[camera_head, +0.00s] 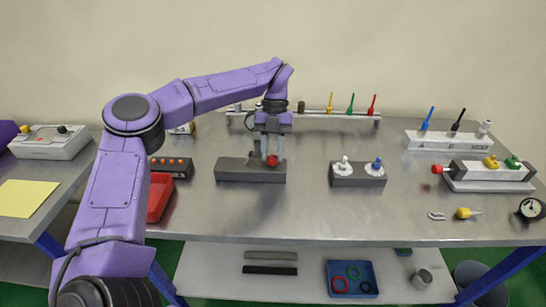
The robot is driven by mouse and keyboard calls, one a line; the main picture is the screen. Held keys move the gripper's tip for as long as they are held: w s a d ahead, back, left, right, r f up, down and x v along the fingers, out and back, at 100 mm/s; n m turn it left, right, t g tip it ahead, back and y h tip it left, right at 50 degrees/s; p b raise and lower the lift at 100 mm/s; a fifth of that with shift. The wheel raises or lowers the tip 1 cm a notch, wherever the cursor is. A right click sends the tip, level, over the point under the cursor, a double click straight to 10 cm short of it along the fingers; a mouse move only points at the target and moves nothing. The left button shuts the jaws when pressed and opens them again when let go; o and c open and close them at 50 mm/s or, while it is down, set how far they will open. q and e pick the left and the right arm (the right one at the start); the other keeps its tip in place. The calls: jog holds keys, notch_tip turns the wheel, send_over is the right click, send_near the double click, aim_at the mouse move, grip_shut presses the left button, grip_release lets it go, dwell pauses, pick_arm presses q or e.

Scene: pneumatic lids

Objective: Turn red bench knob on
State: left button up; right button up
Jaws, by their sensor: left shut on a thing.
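The red bench knob (272,161) sits on top of a dark grey block (235,170) left of the middle of the steel bench. My left gripper (271,153) points straight down over the block, with its fingers shut on the red knob. The fingers hide part of the knob, and I cannot tell its turned position. My right gripper is not in view.
A second grey block (372,181) with white and blue knobs stands to the right. A box with orange buttons (184,166) and a red tray (160,197) are at the left. A rail (310,114) with coloured tools runs behind. The bench front middle is clear.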

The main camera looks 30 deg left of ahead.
pick_arm(q)
jog(key=shift+f+n+b, duration=0.15)
jog(key=shift+n+b, duration=0.2)
jog(key=shift+n, duration=0.15)
jog(key=shift+a, duration=0.1)
jog(key=o, duration=1)
jog(key=shift+o, duration=0.3)
jog(key=shift+w, duration=0.1)
jog(key=p+v, duration=0.2)
jog(key=v, duration=0.8)
jog(key=shift+a+r, duration=0.25)
jog(key=shift+r, duration=0.05)
